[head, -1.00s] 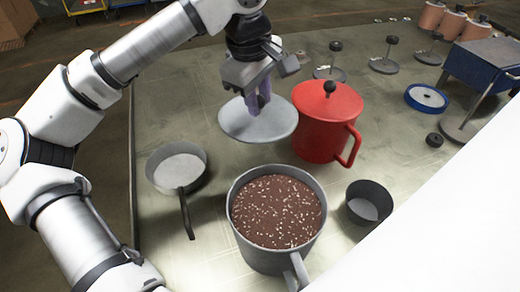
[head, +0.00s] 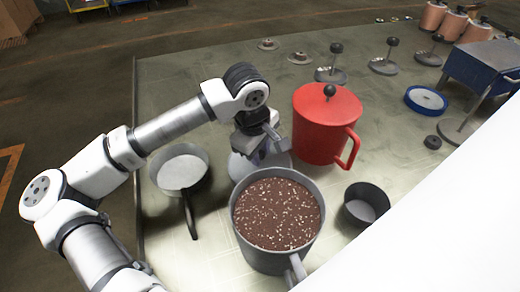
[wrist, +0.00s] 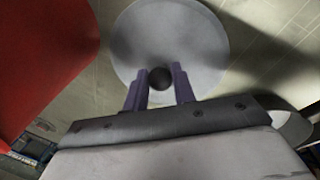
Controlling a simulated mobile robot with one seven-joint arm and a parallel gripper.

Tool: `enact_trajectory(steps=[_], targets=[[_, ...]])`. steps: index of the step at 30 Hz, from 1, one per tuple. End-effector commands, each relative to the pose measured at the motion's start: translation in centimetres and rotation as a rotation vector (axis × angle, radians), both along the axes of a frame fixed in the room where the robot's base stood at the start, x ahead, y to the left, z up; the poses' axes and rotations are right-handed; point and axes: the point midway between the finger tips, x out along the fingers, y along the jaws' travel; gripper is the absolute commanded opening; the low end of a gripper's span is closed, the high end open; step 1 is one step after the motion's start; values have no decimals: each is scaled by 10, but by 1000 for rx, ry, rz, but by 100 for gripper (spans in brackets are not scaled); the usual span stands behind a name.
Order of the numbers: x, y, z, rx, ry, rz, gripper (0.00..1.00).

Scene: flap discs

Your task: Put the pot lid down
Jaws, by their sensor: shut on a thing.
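The pot lid (wrist: 170,35) is a pale grey disc with a dark round knob (wrist: 160,78). In the wrist view my gripper (wrist: 160,76) has its purple fingers shut on the knob. In the head view my gripper (head: 262,150) is just behind the large grey pot (head: 270,258), left of the red pot. The lid shows there only in part (head: 240,167), hidden by my gripper and the pot's rim. I cannot tell whether the lid touches the table. The grey pot is uncovered and full of brown contents with pale specks.
A red lidded pot (head: 318,133) stands close on the right. A small pan (head: 163,160) is on the left and a dark cup (head: 366,204) at front right. Two small discs (head: 299,58) lie behind. The table's left part behind the pan is clear.

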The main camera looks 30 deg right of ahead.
Motion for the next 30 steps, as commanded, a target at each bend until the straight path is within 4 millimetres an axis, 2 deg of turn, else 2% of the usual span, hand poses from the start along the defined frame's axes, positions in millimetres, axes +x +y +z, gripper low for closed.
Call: enact_trajectory(steps=[8, 9, 13, 26, 30], targets=[[0, 0, -4, 0, 0, 0, 2], [0, 0, -2, 0, 0, 0, 30], [0, 0, -2, 0, 0, 0, 47], [0, 1, 5, 0, -2, 0, 48], [-1, 5, 30, -1, -6, 1, 48]])
